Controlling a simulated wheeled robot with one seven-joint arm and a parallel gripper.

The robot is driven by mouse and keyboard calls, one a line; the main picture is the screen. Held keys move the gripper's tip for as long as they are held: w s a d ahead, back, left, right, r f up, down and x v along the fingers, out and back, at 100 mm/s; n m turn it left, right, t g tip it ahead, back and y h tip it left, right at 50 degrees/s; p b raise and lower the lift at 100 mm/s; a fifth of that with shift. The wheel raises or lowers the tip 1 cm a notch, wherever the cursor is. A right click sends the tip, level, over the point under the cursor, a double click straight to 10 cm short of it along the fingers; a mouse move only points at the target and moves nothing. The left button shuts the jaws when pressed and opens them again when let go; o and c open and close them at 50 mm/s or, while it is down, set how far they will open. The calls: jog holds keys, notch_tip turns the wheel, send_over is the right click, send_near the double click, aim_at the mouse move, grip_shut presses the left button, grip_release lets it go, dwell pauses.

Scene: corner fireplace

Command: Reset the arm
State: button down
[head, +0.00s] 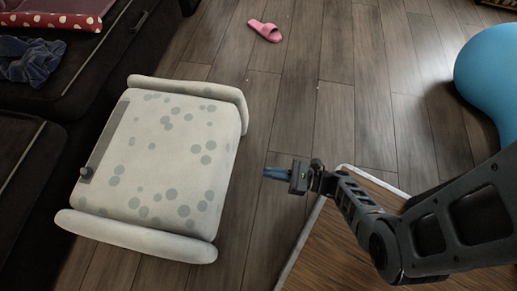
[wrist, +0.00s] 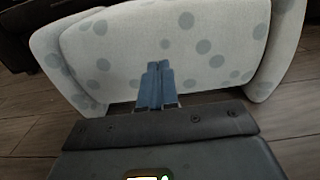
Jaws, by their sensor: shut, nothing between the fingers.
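My gripper (head: 268,172) is at the end of my arm, which reaches in from the lower right in the head view. Its blue fingers are shut with nothing between them. They point left toward a white armchair with grey dots (head: 165,150), and a strip of wood floor shows between them in the picture. In the wrist view the shut fingers (wrist: 155,66) appear in front of the spotted chair (wrist: 205,48). I cannot tell the exact distance to it.
A pink slipper (head: 265,30) lies on the wood floor (head: 300,90) at the top. A blue rounded object (head: 490,75) stands at the right. A dark sofa (head: 90,75) with a blue cloth (head: 38,60) is at the left. A brown surface with a pale edge (head: 330,245) lies below my arm.

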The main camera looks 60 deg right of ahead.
jog(key=shift+v, duration=1.3)
jog(key=s+a+f+n+g+h, duration=0.1)
jog(key=s+a+f+n+g, duration=0.25)
jog(key=s+n+g, duration=0.2)
jog(key=s+a+f+n+g, duration=0.2)
jog(key=s+a+n+g, duration=0.25)
jog(key=s, duration=0.25)
notch_tip(320, 180, up, 3)
jog(key=s+d+n+h, duration=0.1)
jog(key=s+n+h, duration=0.2)
jog(key=n, duration=0.2)
jog(key=w+r+n+t+p, duration=0.1)
jog(key=r+n+p, duration=0.4)
jog(key=r, duration=1.7)
jog(key=w+a+r+n+t+h+p, duration=0.1)
jog(key=r+n+t+p, duration=0.3)
jog(key=r+p, duration=1)
jog(key=w+r+n+t+h+p, duration=0.1)
jog(key=w+r+n+t+p, duration=0.2)
jog(key=r, duration=2.8)
jog(key=n+p, duration=0.4)
jog(key=p, duration=0.3)
jog(key=shift+w+a+r+n, duration=0.15)
jog(key=shift+a+r+n, duration=0.1)
jog(key=shift+r+n, duration=0.15)
